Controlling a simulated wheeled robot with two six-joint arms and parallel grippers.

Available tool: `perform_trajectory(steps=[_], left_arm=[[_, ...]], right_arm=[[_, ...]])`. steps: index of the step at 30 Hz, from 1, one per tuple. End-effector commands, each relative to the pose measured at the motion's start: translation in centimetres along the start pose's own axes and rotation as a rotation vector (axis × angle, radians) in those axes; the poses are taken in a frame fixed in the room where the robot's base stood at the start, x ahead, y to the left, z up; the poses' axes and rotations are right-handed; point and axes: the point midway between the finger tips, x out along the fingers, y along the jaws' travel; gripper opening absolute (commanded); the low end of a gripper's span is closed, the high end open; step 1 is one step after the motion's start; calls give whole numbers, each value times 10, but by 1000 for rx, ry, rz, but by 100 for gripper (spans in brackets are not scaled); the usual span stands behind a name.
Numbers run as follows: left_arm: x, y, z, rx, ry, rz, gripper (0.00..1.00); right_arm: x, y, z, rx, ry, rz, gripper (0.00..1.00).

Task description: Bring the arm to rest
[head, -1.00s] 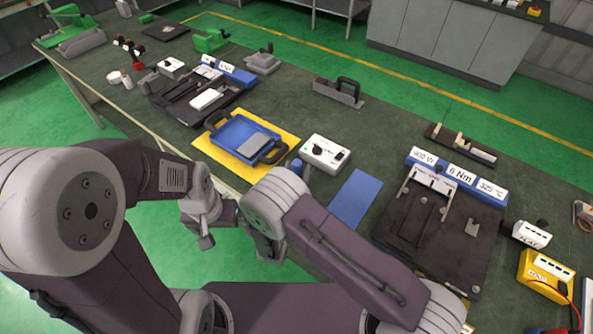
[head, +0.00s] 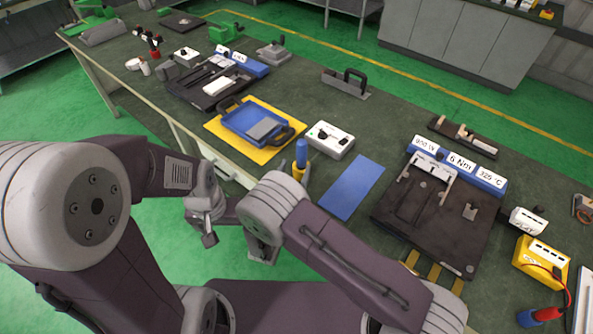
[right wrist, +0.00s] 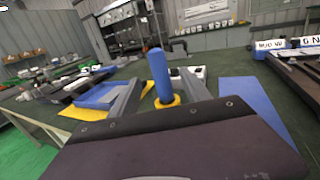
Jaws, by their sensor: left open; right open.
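My left gripper (head: 206,232) hangs over the green floor in front of the bench's near edge, open and empty. A tool with a blue handle and yellow collar (head: 301,158) stands upright near the bench edge.
A blue tray (head: 250,122) sits on a yellow mat (head: 229,139), beside a white switch box (head: 330,139) and a blue mat (head: 351,187). A black fixture (head: 432,220) with labels and a yellow box (head: 540,262) are at the right. Green floor is free before the bench.

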Motion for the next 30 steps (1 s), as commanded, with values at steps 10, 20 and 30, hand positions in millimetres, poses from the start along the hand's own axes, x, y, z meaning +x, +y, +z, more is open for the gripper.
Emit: perform_trajectory(steps=[10,20,30], left_arm=[[0,0,0,0,0,0,100],[0,0,0,0,0,0,100],[0,0,0,0,0,0,100]], right_arm=[[0,0,0,0,0,0,56],[15,-43,7,41,55,-157,56],[-100,-285,-5,912,468,-1458,56]])
